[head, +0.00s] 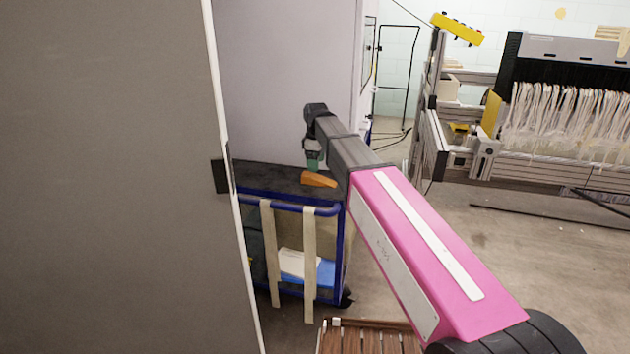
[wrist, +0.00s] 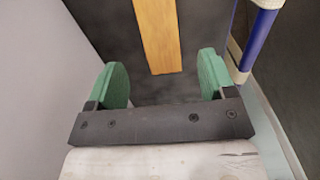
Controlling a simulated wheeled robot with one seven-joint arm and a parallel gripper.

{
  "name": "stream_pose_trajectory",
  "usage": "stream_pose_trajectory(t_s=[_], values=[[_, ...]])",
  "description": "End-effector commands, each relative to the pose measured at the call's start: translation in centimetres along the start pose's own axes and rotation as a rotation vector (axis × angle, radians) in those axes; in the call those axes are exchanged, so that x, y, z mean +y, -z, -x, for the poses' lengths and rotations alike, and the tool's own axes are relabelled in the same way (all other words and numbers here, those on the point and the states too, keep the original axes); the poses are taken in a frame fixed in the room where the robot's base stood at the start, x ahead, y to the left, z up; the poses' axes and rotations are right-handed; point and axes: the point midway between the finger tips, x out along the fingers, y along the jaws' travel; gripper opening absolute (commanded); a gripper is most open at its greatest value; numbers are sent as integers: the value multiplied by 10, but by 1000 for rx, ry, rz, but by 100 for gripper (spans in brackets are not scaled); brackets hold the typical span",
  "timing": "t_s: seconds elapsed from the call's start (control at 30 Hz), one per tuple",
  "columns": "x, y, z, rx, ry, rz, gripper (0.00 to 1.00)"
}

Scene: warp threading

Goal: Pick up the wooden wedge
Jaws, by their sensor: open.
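The wooden wedge (head: 318,180) is a small orange-brown piece lying on the dark top of a blue cart (head: 290,205) in the head view. In the wrist view the wedge (wrist: 158,36) is a long tan strip that runs out of the top of the picture. My gripper (wrist: 163,80) has two green fingers, spread apart and empty. The wedge's near end lies between them sideways and a little beyond them. In the head view my gripper (head: 312,162) is over the cart top, just behind the wedge, with one green finger showing.
A grey panel (head: 110,180) fills the left side, close to the cart. A pale cabinet wall (head: 290,80) stands behind the cart. A loom with white threads (head: 560,125) is at the right. A slatted wooden item (head: 370,338) lies in front. Floor right of the cart is mostly clear.

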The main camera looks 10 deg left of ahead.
Motion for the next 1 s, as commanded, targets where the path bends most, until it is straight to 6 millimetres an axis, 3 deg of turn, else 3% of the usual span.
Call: stream_pose_trajectory(t_s=[0.33,0.6,0.87,0.9,1.0], values=[[0,3,-26,0,0,0,77],[0,7,-61,0,1,0,77],[0,7,-66,0,0,0,77],[0,7,-65,0,0,0,70],[0,7,-65,0,0,0,38]])
